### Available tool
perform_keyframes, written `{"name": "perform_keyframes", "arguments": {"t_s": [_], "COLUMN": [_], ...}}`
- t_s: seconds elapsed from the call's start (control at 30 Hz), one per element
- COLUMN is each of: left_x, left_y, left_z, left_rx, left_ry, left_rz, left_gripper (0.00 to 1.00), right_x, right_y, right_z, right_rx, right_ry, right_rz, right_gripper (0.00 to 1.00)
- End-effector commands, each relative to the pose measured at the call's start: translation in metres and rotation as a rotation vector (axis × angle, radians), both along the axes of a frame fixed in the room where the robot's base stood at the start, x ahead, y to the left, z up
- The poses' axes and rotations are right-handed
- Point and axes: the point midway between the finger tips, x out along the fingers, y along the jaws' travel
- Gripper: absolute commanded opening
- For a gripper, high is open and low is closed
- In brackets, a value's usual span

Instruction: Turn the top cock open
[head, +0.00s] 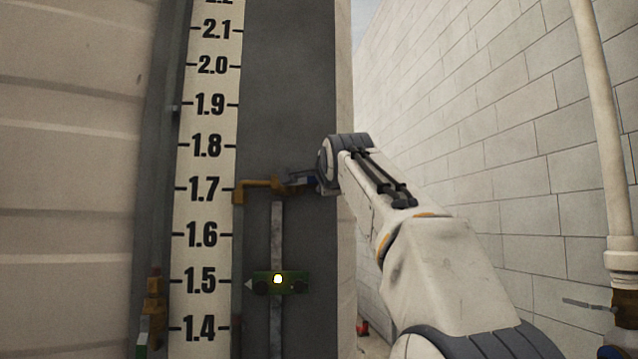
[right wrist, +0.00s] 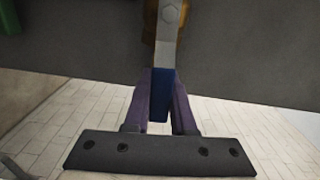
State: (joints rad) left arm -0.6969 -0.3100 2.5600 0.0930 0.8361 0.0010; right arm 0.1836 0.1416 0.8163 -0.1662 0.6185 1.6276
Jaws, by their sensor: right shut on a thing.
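The top cock (head: 262,185) is a brass fitting beside the 1.7 mark of the white level gauge (head: 206,125) in the head view. Its metal lever (right wrist: 168,35) ends in a blue grip (right wrist: 159,97). My right gripper (head: 304,180) is at the cock's right side, its arm reaching in from the lower right. In the right wrist view, the purple-grey fingers (right wrist: 160,85) are shut on the blue grip, one on each side. The gripper partly hides the lever in the head view. My left gripper is not in view.
Another brass fitting (head: 153,308) is at lower left. A pale pipe (head: 605,130) runs down the right, before a white block wall (head: 470,120). A small red thing (head: 363,328) lies low behind.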

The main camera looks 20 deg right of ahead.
Motion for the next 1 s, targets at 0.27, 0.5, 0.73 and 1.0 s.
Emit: {"name": "perform_keyframes", "arguments": {"t_s": [0.27,0.5,0.73,1.0], "left_x": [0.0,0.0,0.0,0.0], "left_y": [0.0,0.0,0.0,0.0], "left_z": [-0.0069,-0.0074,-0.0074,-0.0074], "left_rx": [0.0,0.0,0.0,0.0], "left_ry": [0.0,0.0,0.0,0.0], "left_rz": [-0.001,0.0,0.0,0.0], "left_gripper": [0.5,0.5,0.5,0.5], "right_x": [0.0,0.0002,0.0004,0.0003], "right_y": [-0.0007,-0.0006,-0.0005,-0.0003], "right_z": [-0.0068,-0.0077,-0.0083,-0.0077], "right_rx": [0.078,0.093,0.095,0.092], "right_ry": [-0.021,-0.024,-0.022,-0.023], "right_rz": [-0.001,-0.001,-0.001,0.0], "right_gripper": [0.0,0.0,0.0,0.54]}}
